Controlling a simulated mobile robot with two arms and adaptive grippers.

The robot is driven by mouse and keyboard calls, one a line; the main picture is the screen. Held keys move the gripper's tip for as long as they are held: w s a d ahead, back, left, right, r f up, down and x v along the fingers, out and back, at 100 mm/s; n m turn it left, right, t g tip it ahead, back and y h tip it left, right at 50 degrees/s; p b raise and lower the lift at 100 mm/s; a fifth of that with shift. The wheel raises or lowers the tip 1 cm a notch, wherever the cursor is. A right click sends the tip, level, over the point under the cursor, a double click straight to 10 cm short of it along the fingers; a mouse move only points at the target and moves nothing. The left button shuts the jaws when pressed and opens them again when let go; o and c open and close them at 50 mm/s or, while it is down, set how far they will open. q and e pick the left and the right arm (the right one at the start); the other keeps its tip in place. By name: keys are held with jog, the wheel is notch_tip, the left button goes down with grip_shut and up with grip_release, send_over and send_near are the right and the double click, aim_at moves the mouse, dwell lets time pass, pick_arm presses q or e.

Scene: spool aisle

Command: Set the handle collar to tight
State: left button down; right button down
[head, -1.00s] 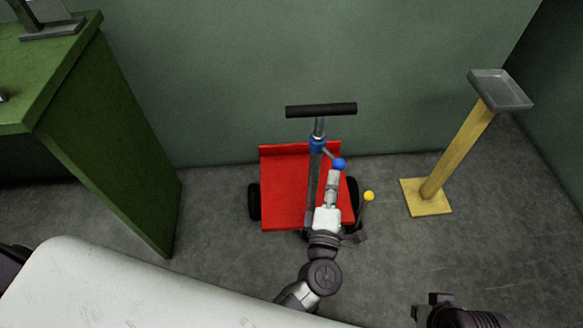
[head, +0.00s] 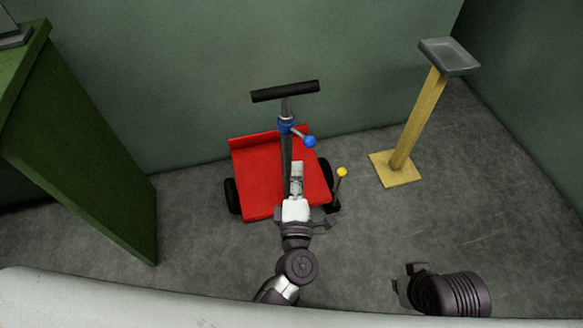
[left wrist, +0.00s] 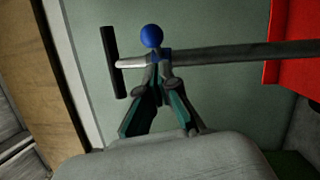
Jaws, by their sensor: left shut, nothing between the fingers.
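The handle post of a red cart carries a blue collar (head: 286,126) below a black crossbar (head: 285,91). A short lever runs from the collar to a blue ball (head: 310,141), pointing right and toward me. In the left wrist view the blue ball (left wrist: 151,36) stands just beyond the fingertips, with the blue collar (left wrist: 161,55) partly behind them. My left gripper (head: 297,166) is shut and empty, in front of the post and below the ball in the head view. My right gripper (head: 404,279) is low on the right, away from the cart; its finger gap is unclear.
The red cart bed (head: 258,180) stands near the green wall. A lever with a yellow ball (head: 342,172) rises at its right side. A yellow stand (head: 415,125) with a grey tray (head: 449,56) is farther right. A green cabinet (head: 85,150) is at left. Floor between is clear.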

pick_arm(q)
jog(key=s+d+f, duration=0.1)
jog(key=s+d, duration=0.2)
jog(key=s, duration=0.6)
jog(key=shift+f, duration=0.15)
pick_arm(e)
jog(key=shift+w+r, duration=0.1)
jog(key=shift+r, duration=0.05)
pick_arm(q)
jog(key=shift+s, duration=0.1)
